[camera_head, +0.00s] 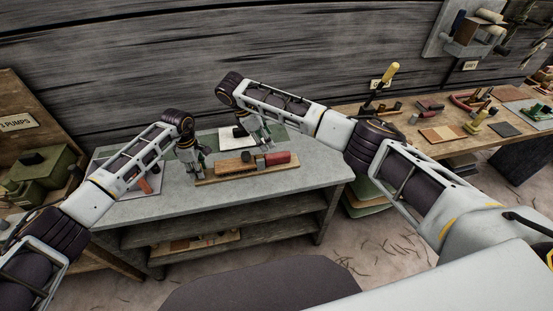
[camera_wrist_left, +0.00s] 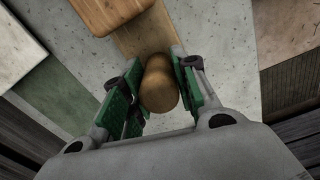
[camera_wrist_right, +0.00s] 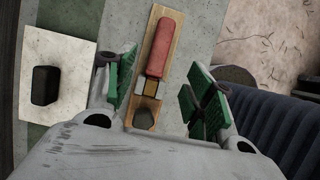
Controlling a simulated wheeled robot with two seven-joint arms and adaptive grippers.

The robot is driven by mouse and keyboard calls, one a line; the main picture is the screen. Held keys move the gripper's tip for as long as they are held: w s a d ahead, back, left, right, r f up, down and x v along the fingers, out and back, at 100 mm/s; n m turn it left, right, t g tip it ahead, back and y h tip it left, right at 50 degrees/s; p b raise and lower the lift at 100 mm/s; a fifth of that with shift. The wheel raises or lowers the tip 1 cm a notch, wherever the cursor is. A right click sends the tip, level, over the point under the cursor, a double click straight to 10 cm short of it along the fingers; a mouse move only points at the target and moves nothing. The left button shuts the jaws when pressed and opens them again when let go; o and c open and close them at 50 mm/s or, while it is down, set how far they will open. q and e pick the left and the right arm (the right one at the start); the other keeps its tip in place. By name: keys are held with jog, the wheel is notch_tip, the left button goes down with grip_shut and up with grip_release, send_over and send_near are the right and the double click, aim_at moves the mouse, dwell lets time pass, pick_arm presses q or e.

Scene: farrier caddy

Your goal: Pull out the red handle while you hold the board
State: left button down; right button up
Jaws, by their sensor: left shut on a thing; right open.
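The wooden board (camera_head: 250,175) lies flat on the grey workbench. The red handle (camera_head: 277,158) lies along its right part; in the right wrist view the red handle (camera_wrist_right: 160,48) is joined to a metal-and-wood piece near a dark block (camera_wrist_right: 144,119). My left gripper (camera_head: 195,171) is at the board's left end. In the left wrist view its green pads are shut on a rounded wooden knob (camera_wrist_left: 158,88) at the end of the board (camera_wrist_left: 145,38). My right gripper (camera_head: 263,143) is open above the board. Its fingers stand apart on either side of the handle's line, not touching it.
A pale plate (camera_wrist_right: 52,80) with a black block (camera_wrist_right: 45,86) lies beside the board, on a green mat. Green boxes (camera_head: 40,167) stand at the left. A second bench (camera_head: 350,115) with tools stands at the right. The workbench front (camera_head: 230,194) is clear.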

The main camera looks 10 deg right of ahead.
aim_at(289, 152)
jog(key=shift+x, duration=5.5)
grip_shut()
jog(key=shift+d, duration=2.55)
jog(key=shift+d, duration=0.1)
jog(key=shift+r, duration=4.25)
